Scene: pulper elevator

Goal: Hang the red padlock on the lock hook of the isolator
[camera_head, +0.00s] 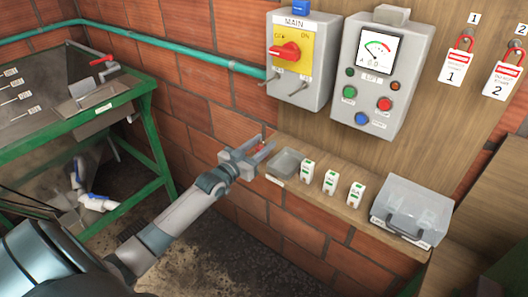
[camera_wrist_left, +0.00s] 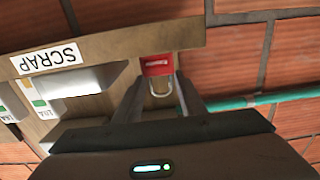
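The red padlock (camera_wrist_left: 157,65) lies at the end of the wooden shelf in the left wrist view, its metal shackle toward my gripper. In the head view a small red part of it (camera_head: 262,147) shows between the fingers. My left gripper (camera_head: 259,149) is open at the shelf's left end, with a finger on each side of the padlock; I cannot tell whether they touch it. The isolator (camera_head: 323,77) is the grey MAIN box on the wall, with a red handle (camera_head: 284,52) on a yellow plate. Small metal prongs (camera_head: 299,89) stick out below the plate. My right gripper is not in view.
The shelf also holds a grey scrap tray (camera_head: 286,163), several small white-green blocks (camera_head: 331,182) and a clear-lidded case (camera_head: 411,212). A meter box (camera_head: 378,78) and tags (camera_head: 455,68) hang right of the isolator. A teal pipe (camera_head: 180,47) runs along the wall; a green-framed bench (camera_head: 120,100) stands left.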

